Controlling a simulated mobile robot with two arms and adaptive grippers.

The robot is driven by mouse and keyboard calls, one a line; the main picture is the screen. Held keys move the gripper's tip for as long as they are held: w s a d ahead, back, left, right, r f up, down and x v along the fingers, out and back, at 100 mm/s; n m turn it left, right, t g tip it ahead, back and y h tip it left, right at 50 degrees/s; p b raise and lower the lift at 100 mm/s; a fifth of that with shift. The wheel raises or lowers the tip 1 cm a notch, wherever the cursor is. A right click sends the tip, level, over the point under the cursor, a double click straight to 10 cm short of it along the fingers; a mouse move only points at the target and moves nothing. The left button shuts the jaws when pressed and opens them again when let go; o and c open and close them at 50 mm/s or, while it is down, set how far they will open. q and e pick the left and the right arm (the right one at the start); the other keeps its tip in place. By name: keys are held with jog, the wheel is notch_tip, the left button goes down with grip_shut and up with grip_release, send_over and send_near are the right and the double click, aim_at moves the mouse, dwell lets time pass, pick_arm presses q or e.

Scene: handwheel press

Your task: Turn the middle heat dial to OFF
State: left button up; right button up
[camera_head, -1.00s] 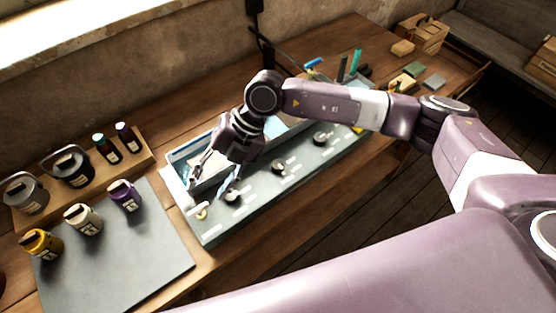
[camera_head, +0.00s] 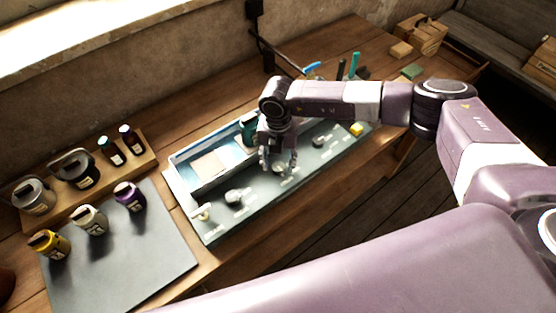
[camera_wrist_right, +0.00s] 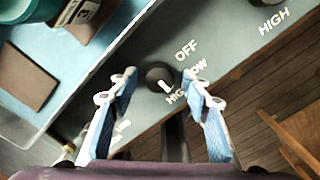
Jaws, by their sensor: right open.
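The middle heat dial (camera_head: 280,169) is a dark round knob on the grey-green front panel, partly hidden by my right gripper in the head view. In the right wrist view the dial (camera_wrist_right: 158,73) has OFF, LOW and HIGH lettering around it. Its white pointer mark slants down and right, towards the HIGH and LOW lettering, away from OFF. My right gripper (camera_wrist_right: 160,88) is open, its two blue-padded fingers on either side of the dial, with no clear contact visible. In the head view the right gripper (camera_head: 279,167) points down over the panel. My left gripper is not visible.
A left dial (camera_head: 234,196) and a right dial (camera_head: 319,141) share the panel (camera_head: 218,222). A blue-edged tray (camera_head: 180,157) lies behind it. A yellow block (camera_head: 357,129) is at the panel's right end.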

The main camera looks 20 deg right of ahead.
jog(key=shift+f, duration=0.15)
jog(key=c, duration=1.2)
jog(key=shift+o, duration=0.2)
jog(key=shift+w+f+n+b, duration=0.15)
jog(key=shift+n+b, duration=0.65)
jog(key=shift+b, duration=0.4)
jog(key=n+b, duration=1.4)
jog(key=b, duration=0.3)
jog(key=shift+a, duration=0.1)
jog(key=shift+r+n+b, duration=0.2)
jog(key=shift+n+b, duration=1)
jog(key=shift+b, duration=0.1)
jog(key=shift+r, duration=0.1)
jog(key=o, duration=1.2)
jog(key=shift+c, duration=0.2)
